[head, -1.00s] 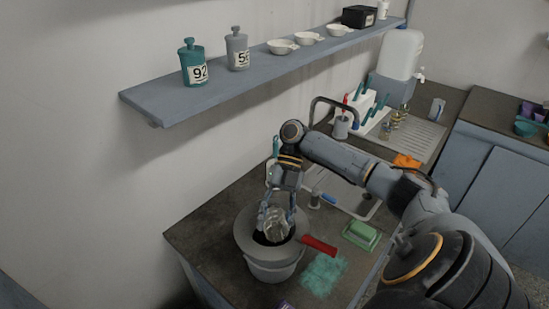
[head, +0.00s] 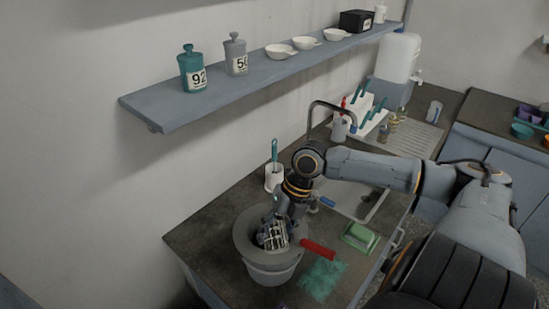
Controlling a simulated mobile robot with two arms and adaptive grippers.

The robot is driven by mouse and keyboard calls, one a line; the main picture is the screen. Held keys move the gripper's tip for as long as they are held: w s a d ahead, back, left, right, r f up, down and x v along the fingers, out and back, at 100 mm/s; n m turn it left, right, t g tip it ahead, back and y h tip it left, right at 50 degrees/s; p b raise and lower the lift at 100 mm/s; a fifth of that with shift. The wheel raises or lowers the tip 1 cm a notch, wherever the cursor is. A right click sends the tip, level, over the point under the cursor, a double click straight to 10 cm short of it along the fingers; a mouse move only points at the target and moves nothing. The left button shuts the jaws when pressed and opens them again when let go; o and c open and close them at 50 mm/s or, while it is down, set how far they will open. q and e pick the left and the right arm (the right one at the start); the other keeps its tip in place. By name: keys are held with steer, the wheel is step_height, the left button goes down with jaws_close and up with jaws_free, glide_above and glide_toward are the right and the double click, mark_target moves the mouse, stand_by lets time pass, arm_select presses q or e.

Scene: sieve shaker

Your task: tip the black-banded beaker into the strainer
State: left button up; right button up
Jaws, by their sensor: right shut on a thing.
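My right gripper (head: 276,216) is shut on a clear glass beaker (head: 275,235) with dark markings. It holds the beaker strongly tilted over the mouth of a wide-rimmed grey vessel (head: 271,272) on the dark counter. A red handle (head: 318,249) sticks out to the right from the vessel's rim, apparently the strainer's. The strainer's mesh and the inside of the vessel are mostly hidden by the beaker and gripper. I cannot make out the beaker's contents or any flow. My left gripper is not in view.
A green sponge-like block (head: 361,237) and a teal cloth or scrubber (head: 322,280) lie right of the vessel. A white holder with a teal-handled brush (head: 274,176) stands behind. A sink (head: 360,200) is beyond. A shelf (head: 165,110) with jars runs above.

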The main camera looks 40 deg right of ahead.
steer(key=shift+s+r+t, duration=0.1)
steer(key=shift+s+t, duration=0.05)
steer(key=shift+t, duration=0.15)
steer(key=shift+w+h, duration=0.2)
steer(key=shift+h, duration=0.1)
steer(key=shift+s+t+p, duration=0.15)
steer(key=shift+t+p, duration=0.25)
steer(key=shift+p, duration=0.4)
steer(key=shift+a+n+t+h+p, duration=0.1)
steer(key=shift+n+t+h+p, duration=0.2)
steer(key=shift+t+h+p, duration=0.35)
steer(key=shift+f+t+h, duration=0.25)
steer(key=shift+f+t, duration=0.1)
steer(key=shift+t, duration=0.2)
steer(key=shift+t+h, duration=0.3)
steer(key=shift+t, duration=0.2)
steer(key=shift+f, duration=0.1)
